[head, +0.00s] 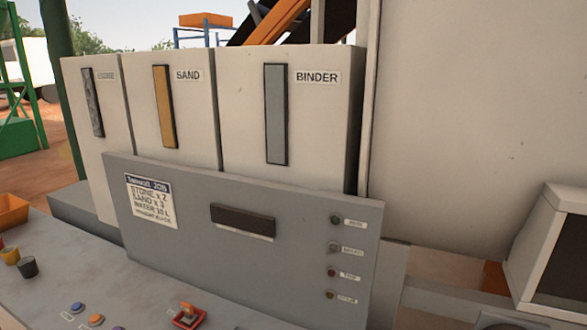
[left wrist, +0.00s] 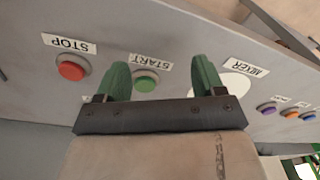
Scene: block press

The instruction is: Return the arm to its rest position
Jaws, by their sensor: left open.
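My left gripper (left wrist: 161,72) shows in the left wrist view, with two green fingers spread apart and nothing held between them. The green START button (left wrist: 145,80) appears between the fingers, nearer the left one. I cannot tell how far the fingertips are from the panel. The red STOP button (left wrist: 72,67) lies to the left. The MIXER label (left wrist: 246,68) is to the right, above a white oval partly covered by the right finger. Neither arm shows in the head view, and my right gripper is in no view.
In the head view, a sloping control panel (head: 50,270) carries small buttons and an orange-red switch (head: 188,314). Behind it stand a grey board with a job card (head: 151,201) and pale bins labelled SAND (head: 188,76) and BINDER (head: 317,77). A pale box (head: 548,245) stands at right.

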